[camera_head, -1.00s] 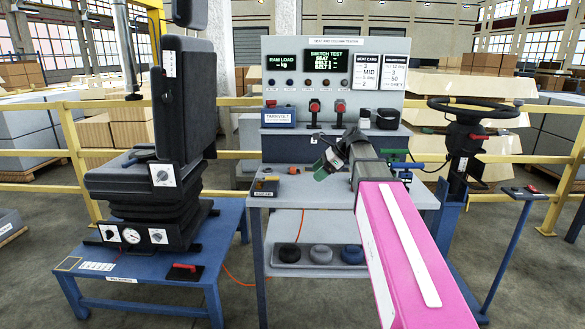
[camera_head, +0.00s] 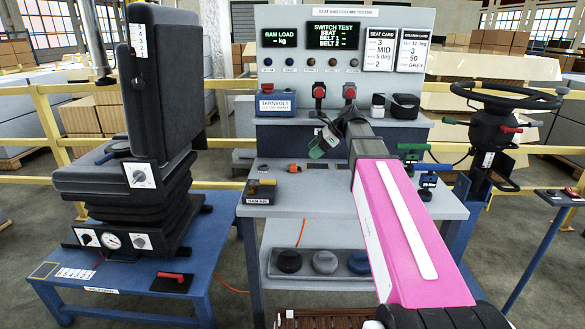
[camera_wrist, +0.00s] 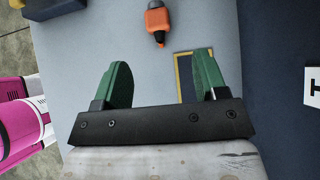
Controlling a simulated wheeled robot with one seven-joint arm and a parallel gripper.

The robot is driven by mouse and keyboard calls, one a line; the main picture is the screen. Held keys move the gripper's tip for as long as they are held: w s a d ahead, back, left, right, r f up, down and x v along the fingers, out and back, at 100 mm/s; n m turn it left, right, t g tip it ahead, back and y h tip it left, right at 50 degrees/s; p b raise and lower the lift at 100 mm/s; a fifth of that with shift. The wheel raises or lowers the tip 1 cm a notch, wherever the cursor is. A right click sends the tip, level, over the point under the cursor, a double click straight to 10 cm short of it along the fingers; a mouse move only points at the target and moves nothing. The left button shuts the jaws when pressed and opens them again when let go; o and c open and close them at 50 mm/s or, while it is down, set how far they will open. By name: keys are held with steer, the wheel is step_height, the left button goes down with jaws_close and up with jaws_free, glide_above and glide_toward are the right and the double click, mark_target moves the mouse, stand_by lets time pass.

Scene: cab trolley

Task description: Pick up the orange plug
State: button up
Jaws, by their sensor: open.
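The orange plug (camera_head: 296,168) lies on the grey trolley top (camera_head: 330,205), near the back of the left half. In the wrist view the plug (camera_wrist: 157,20), orange with a dark grey end, lies at the top edge, beyond the fingertips. My gripper (camera_wrist: 161,74) is open and empty, its two green fingers apart, with the plug roughly in line with the gap. In the head view my gripper (camera_head: 324,142) is just right of the plug and above the trolley top. My pink arm hides part of the trolley's right side.
A block with a yellow handle (camera_head: 262,190) stands left of the plug. The test panel (camera_head: 345,60) with red switches rises behind. A seat on a blue table (camera_head: 220,250) is at left, and a steering wheel column (camera_head: 490,140) at right. Several round pads (camera_head: 325,262) lie on the lower shelf.

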mark_target(296, 165)
steer(key=x, duration=0.9)
steer(key=shift+s+r, duration=0.1)
steer(key=shift+s, duration=0.05)
steer(key=shift+c, duration=0.3)
steer(key=c, duration=1)
steer(key=shift+c, duration=0.2)
steer(key=shift+r, duration=0.2)
steer(key=shift+r, duration=0.25)
step_height(296, 165, up, 3)
steer(key=shift+r, duration=0.1)
steer(key=s+a+r, duration=0.6)
steer(key=a+r, duration=0.1)
steer(key=a, duration=0.2)
steer(key=shift+s+a, duration=0.3)
steer(key=shift+s, duration=0.05)
